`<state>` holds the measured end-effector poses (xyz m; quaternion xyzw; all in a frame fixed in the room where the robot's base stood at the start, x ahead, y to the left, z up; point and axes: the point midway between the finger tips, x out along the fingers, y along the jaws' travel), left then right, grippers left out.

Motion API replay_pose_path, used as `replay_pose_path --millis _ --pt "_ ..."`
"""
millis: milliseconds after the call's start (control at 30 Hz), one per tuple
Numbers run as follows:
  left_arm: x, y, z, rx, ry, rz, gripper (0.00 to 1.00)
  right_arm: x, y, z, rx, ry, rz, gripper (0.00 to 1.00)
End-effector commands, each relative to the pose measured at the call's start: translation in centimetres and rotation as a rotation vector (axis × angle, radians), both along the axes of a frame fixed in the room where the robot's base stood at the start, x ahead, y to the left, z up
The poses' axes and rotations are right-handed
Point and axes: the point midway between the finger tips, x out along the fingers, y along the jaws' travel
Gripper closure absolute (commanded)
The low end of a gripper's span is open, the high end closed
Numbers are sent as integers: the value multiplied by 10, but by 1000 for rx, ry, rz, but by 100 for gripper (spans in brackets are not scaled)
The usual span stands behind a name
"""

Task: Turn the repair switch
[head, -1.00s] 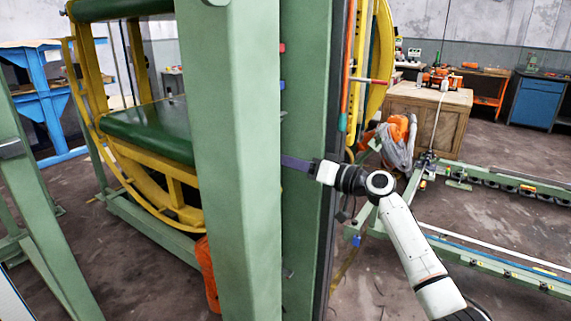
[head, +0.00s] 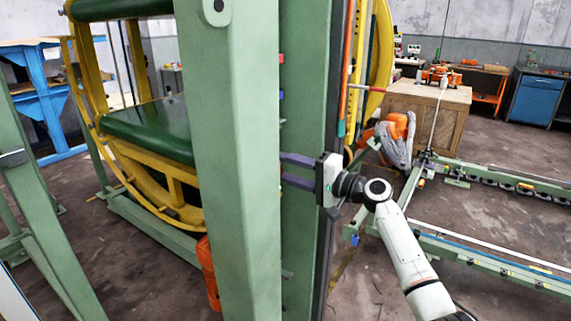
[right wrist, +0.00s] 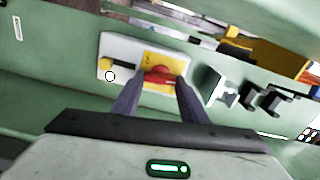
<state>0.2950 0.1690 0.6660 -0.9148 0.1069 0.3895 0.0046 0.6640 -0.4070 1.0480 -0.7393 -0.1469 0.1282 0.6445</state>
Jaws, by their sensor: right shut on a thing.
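The red rotary switch (right wrist: 158,77) sits on a yellow plate (right wrist: 163,61) in a light grey panel (right wrist: 112,48) on a green surface, seen in the right wrist view. My right gripper (right wrist: 157,84) has a finger on each side of the red knob and is shut on it. In the head view my right gripper (head: 298,171) reaches in from the right, its two purple fingers one above the other. Their tips and the switch are hidden behind the green post there. My left gripper is not in view.
A wide green post (head: 238,180) stands in front of the fingertips. A yellow ring frame with dark green pads (head: 150,130) is at the left. A wooden crate (head: 437,115) stands at the back right. Black fittings (right wrist: 222,90) project beside the switch panel.

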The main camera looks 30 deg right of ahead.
Motion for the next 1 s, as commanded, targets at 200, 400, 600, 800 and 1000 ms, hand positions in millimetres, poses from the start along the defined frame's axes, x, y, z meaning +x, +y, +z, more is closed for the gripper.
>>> replay_pose_path --millis 200,400,600,800,1000 --pt "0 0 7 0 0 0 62 0 0 -1 93 41 1 83" --pt "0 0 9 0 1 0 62 0 0 -1 132 57 1 83" --pt "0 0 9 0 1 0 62 0 0 -2 145 61 1 83" --pt "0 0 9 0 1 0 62 0 0 -2 145 61 1 83" --pt "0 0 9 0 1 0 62 0 0 -2 144 61 0 42"
